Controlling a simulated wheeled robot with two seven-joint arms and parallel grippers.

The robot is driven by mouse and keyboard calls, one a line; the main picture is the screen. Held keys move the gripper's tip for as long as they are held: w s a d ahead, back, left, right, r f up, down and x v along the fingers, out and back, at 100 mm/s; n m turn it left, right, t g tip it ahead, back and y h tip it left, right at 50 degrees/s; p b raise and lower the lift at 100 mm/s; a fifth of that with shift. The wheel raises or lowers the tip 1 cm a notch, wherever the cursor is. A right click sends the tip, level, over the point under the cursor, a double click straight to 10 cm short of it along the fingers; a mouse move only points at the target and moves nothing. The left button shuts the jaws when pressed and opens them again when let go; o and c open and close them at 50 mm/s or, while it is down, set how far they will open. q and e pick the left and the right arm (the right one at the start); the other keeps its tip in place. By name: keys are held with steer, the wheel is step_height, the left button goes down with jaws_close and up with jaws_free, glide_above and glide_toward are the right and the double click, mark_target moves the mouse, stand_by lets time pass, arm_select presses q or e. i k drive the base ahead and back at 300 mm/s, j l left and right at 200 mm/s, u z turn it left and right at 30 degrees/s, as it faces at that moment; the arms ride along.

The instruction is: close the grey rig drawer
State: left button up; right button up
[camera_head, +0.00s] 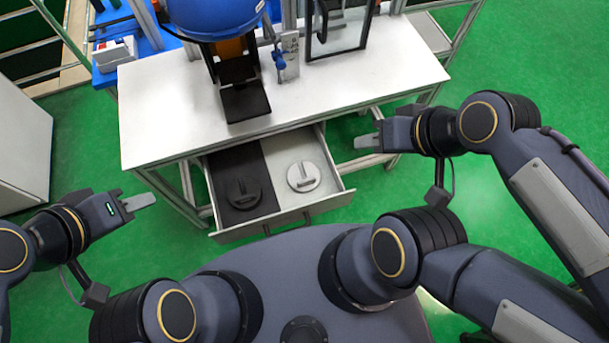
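The grey rig drawer (283,222) stands pulled out below the white bench top, facing me. Its inside has a dark left half and a light right half. A dark round piece (243,191) lies in the dark half and a light round piece (303,176) in the light half. My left gripper (152,199) is left of the drawer, apart from it, with nothing visible in it. My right gripper (360,143) is right of the drawer near the bench's front edge, apart from the drawer. The finger gap of both grippers is too small to make out.
The white bench (150,110) carries a blue rounded machine (215,15) with a black stand (244,102) and a black frame at the back. A grey cabinet (22,150) stands at left. Bench legs flank the drawer.

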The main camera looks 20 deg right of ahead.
mark_target(268, 160)
steer(key=k+l, duration=0.25)
steer(key=k, duration=0.2)
steer(key=k+j, duration=0.1)
steer(key=j, duration=0.2)
steer(key=k+j, duration=0.1)
steer(key=j, duration=0.25)
steer(key=k+j, duration=0.15)
steer(key=j, duration=0.15)
steer(key=k+j+z, duration=0.1)
steer(key=j, duration=0.2)
